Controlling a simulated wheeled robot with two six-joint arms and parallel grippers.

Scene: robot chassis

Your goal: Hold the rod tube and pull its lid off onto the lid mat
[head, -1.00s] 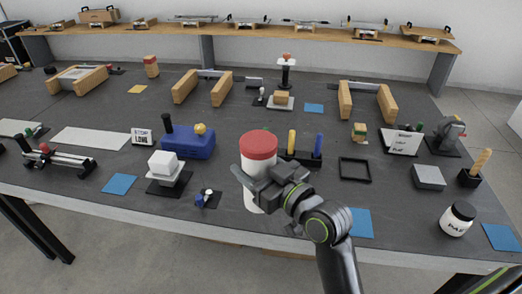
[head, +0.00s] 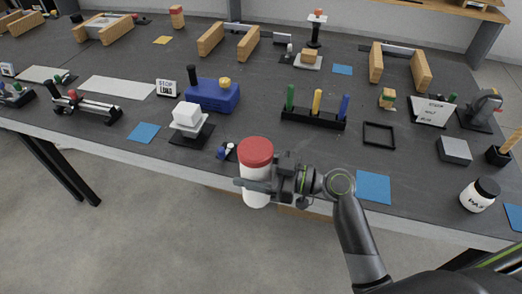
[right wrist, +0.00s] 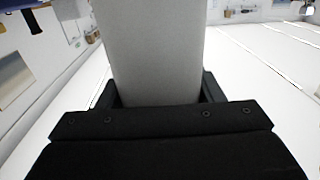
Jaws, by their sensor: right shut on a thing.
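The rod tube (head: 256,197) is a white cylinder with a red lid (head: 256,151) seated on top. My right gripper (head: 258,185) is shut around the tube's white body below the lid. The tube is nearly upright, and its lower end shows over the table's front edge and the floor. In the right wrist view the pale tube (right wrist: 152,50) stands between the dark fingers; its lid is out of frame. Several blue mats lie on the table, one (head: 373,187) right of my gripper; I cannot tell which is the lid mat. My left gripper is not in view.
A small blue-and-white item (head: 225,152) lies just behind the tube. A rack (head: 312,119) with green, yellow and blue rods stands farther back. A black square frame (head: 379,135) and a PAE jar (head: 479,196) are to the right. Another blue mat (head: 144,132) lies left.

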